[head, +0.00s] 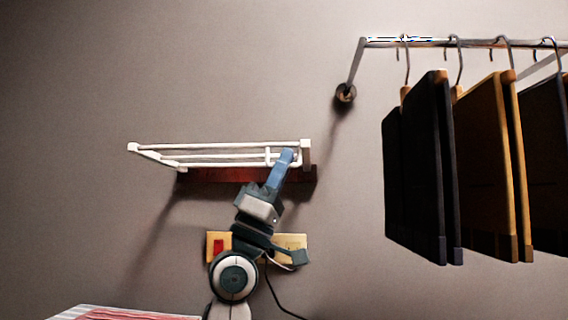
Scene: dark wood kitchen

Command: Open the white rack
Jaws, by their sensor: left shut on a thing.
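The white rack (215,146) is mounted on the wall left of centre, on a dark red-brown wooden board (230,175). Its white bars stick out from the wall, mostly toward the left. My left gripper (287,156) reaches up from below to the right part of the rack. Its blue fingers are shut on the rack near a small white loop (270,156) and the right end post. The fingers hide part of the bars, so the exact contact is not clear. My right gripper is not in view.
A metal rail (480,43) at the upper right carries several hangers with dark and tan folded cloths (483,160). A tan wall plate (218,246) with a red switch sits behind my arm, near a dark cable. A striped surface (120,313) shows at the lower left.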

